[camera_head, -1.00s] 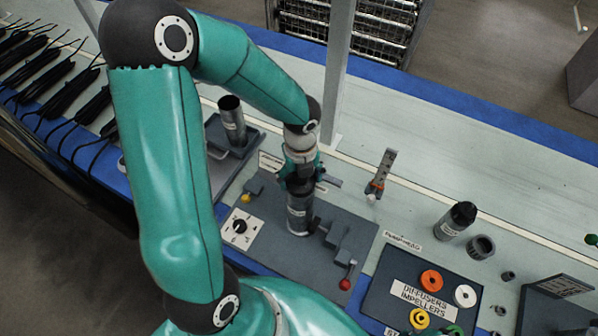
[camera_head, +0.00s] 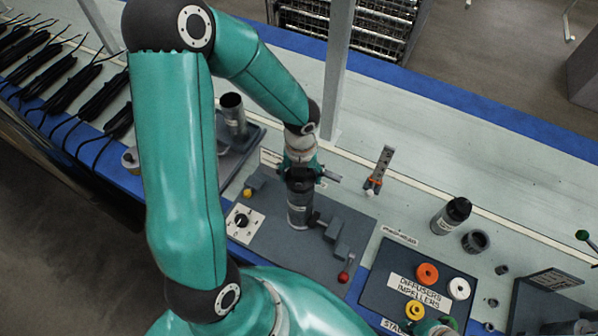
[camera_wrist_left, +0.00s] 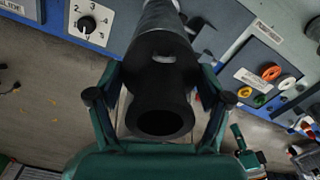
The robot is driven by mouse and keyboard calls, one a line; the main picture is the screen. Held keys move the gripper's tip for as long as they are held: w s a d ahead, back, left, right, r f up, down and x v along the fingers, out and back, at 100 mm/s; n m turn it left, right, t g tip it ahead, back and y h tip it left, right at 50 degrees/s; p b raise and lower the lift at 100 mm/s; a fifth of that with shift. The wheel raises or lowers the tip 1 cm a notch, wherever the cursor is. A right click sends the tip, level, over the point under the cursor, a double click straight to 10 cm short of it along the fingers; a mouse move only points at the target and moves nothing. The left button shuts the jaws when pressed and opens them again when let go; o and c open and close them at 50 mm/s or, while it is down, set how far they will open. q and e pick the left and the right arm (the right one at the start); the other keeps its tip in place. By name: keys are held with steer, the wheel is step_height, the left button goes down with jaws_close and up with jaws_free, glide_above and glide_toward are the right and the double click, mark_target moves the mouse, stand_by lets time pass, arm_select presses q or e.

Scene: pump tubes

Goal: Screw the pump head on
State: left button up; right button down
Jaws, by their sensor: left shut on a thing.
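My left gripper (camera_head: 301,176) is over the central work plate, pointing down, shut on the dark pump head (camera_head: 299,187) at the top of an upright metal tube (camera_head: 298,214). In the left wrist view the pump head (camera_wrist_left: 160,75) is a black cylinder with a round open end and a slot in its side. The fingers of my left gripper (camera_wrist_left: 160,98) lie on both sides of it. The joint between pump head and tube cannot be made out clearly.
A dial plate (camera_head: 240,222) lies left of the tube, and a grey clamp with a red-knobbed lever (camera_head: 343,277) right of it. A black-topped cylinder (camera_head: 451,214) and a dark ring (camera_head: 475,242) stand at right. A tray of diffusers and impellers (camera_head: 383,290) lies in front.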

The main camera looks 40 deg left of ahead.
arm_select(q)
steer(key=shift+m, duration=1.8)
steer(key=m, duration=0.3)
steer(key=o, duration=1)
